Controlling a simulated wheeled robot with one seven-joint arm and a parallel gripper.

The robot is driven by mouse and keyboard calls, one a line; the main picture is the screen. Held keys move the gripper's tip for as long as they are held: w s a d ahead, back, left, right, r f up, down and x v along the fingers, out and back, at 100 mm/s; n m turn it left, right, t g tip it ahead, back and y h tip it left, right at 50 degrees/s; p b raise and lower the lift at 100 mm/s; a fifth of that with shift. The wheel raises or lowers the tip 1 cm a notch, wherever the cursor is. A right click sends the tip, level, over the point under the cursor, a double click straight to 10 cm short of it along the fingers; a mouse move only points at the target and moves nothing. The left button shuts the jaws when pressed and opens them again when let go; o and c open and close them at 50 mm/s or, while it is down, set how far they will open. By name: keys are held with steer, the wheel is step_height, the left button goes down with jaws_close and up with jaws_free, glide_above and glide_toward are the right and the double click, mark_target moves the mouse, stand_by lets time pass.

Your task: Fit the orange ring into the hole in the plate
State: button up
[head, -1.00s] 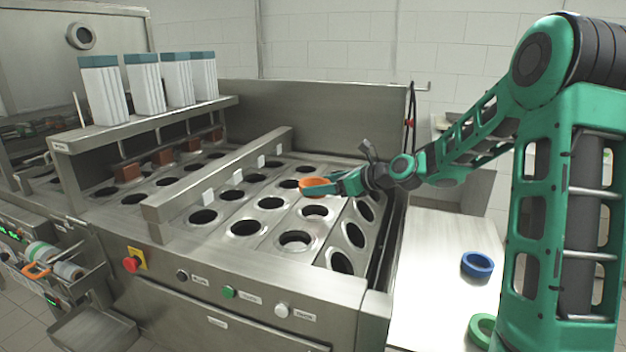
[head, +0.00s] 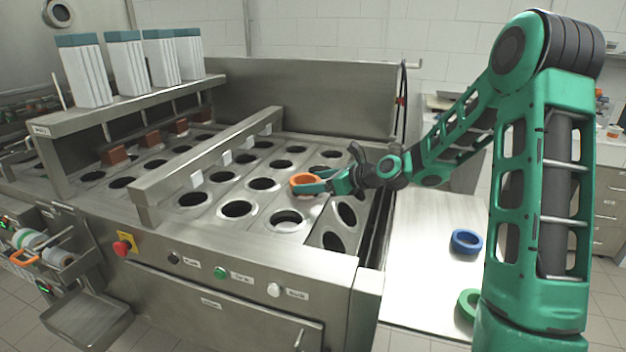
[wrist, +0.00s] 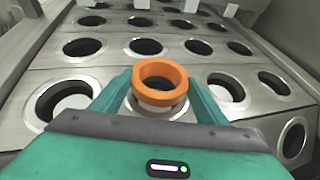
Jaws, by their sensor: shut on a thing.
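The orange ring (head: 305,183) is held by my gripper (head: 313,184) above the steel plate (head: 222,207) with its rows of round holes. In the wrist view the orange ring (wrist: 160,86) sits between the two green fingers of my gripper (wrist: 160,92), which are shut on it. The ring looks roughly level, with its opening facing up. A hole with a bright rim (wrist: 158,112) shows below and partly behind the ring, mostly hidden by it. The ring appears above the plate; the exact gap cannot be told.
A blue ring (head: 466,241) and a green ring (head: 468,304) lie on the side table (head: 420,285) at right. A raised metal bar (head: 205,165) crosses the plate. White cup stacks (head: 125,68) stand on a shelf at left.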

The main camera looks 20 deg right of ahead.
steer(key=shift+f, duration=0.1)
steer(key=o, duration=1.1)
steer(key=v, duration=1.1)
steer(key=s+d+f+n+g+h, duration=0.2)
steer(key=s+f+n+g+h, duration=0.1)
steer(key=s+n, duration=0.35)
steer(key=s+d+f+n+g+h, duration=0.25)
steer(key=s+n, duration=0.25)
steer(key=s, duration=0.3)
steer(key=s+d+n+g+h, duration=0.1)
steer(key=s+n, duration=0.2)
steer(key=s, duration=0.5)
steer(key=s+d+r+n+g, duration=0.1)
steer(key=s+n, duration=0.3)
steer(key=s, duration=0.5)
steer(key=s+d+n+g+h, duration=0.1)
steer(key=s+d+n+g, duration=0.2)
steer(key=s, duration=0.5)
steer(key=shift+s+r+h, duration=0.35)
steer(key=shift+s+r, duration=0.05)
